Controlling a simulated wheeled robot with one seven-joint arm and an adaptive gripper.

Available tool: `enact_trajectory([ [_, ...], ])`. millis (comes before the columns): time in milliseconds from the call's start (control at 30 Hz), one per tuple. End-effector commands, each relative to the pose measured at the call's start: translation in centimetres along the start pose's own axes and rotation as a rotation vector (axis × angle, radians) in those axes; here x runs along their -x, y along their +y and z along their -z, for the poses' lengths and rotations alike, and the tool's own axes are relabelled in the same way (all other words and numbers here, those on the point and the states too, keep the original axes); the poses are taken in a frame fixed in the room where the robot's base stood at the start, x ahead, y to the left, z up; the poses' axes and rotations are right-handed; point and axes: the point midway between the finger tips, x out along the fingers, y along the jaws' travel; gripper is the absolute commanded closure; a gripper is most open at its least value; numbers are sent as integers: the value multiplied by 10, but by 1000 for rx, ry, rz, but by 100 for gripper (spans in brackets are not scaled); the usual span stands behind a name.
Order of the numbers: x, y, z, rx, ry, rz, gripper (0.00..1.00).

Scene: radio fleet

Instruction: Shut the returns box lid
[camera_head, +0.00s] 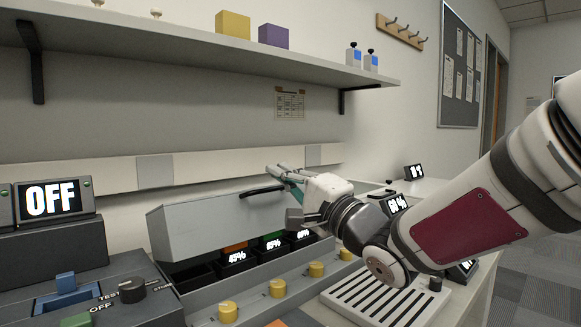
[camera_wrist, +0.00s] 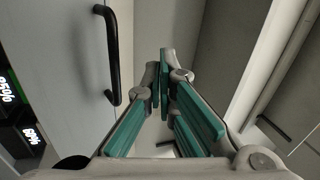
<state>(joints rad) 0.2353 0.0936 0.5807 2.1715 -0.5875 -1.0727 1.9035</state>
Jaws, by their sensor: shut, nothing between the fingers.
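The grey lid (camera_head: 200,223) of the long grey box stands raised and tilted, with a black bar handle (camera_head: 262,191) near its upper right. The open box (camera_head: 255,297) below it shows dark slots and displays with percentages. No label naming it as the returns box is legible. My gripper (camera_head: 279,174) is shut and empty, at the lid's upper right beside the handle. In the wrist view the lid (camera_wrist: 62,70) and handle (camera_wrist: 113,55) are left of my gripper (camera_wrist: 166,70), apart from the fingers.
A shelf (camera_head: 180,42) with yellow and purple boxes runs above. A pale wall rail (camera_head: 80,175) lies behind the lid. Yellow knobs (camera_head: 277,288) line the box front. A control unit with an OFF display (camera_head: 50,198) stands at left, a slotted tray (camera_head: 375,300) at right.

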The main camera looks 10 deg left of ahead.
Motion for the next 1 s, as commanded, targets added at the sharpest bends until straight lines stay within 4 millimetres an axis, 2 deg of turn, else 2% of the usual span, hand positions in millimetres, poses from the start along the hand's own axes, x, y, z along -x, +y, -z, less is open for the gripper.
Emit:
enact_trajectory([
  [33,-4,-9,4,49,0,-23,100],
  [467,-9,-27,18,607,-78,-230,100],
  [1000,16,-63,9,1275,-342,-382,100],
])
